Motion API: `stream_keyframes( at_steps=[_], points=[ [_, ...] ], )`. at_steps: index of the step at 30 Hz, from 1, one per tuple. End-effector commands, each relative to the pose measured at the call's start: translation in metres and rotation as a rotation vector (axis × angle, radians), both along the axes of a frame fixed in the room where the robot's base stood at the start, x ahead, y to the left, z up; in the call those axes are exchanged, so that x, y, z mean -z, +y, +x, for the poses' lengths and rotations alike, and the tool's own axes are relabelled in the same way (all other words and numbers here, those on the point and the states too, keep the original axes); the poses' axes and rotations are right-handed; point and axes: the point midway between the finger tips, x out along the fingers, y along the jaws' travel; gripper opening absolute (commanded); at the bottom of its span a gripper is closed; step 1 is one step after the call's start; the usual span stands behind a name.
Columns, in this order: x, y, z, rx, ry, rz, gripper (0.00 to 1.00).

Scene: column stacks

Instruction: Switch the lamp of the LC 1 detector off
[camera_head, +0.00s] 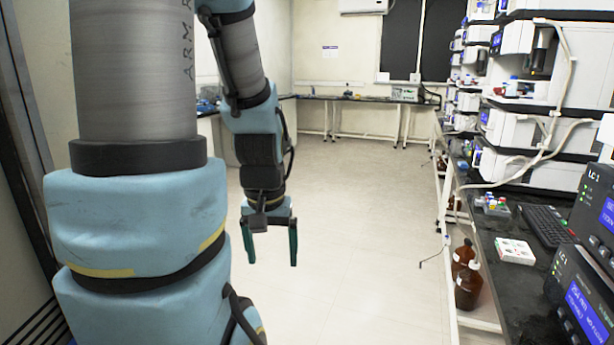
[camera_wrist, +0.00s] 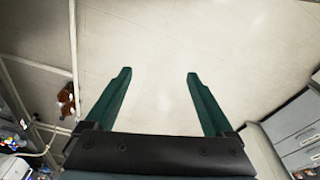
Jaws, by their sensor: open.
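Two dark modules marked LC 1 stand stacked at the right edge of the head view. The lower module (camera_head: 566,290) has a blue lit display (camera_head: 590,312) reading what looks like 254 nm and a second line too small to read. The upper module (camera_head: 588,195) also has a lit blue display, cut off by the frame edge. I cannot tell a lamp button apart from the other small marks on their fronts. My gripper (camera_head: 271,262) is open and empty, hanging over the floor well left of the modules. Its two green fingers (camera_wrist: 158,75) show in the wrist view with bare floor between them.
The black bench (camera_head: 512,285) runs along the right with white instrument stacks (camera_head: 510,165), a keyboard (camera_head: 546,226), a white box (camera_head: 514,251) and a vial rack (camera_head: 492,206). Brown bottles (camera_head: 468,287) stand below it. The central floor (camera_head: 350,230) is clear.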

Motion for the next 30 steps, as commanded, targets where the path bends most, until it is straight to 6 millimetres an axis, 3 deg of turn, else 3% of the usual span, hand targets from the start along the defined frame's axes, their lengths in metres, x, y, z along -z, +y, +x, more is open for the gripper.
stream_keyframes(
  at_steps=[2,22,30],
  points=[
    [0.0000,-0.0001,0.0003,0.001,0.000,0.000,0.78],
    [0.0000,-0.0002,0.0007,0.002,-0.001,0.000,0.02],
    [0.0000,-0.0002,0.0007,0.002,-0.001,0.001,0.00]
  ],
)
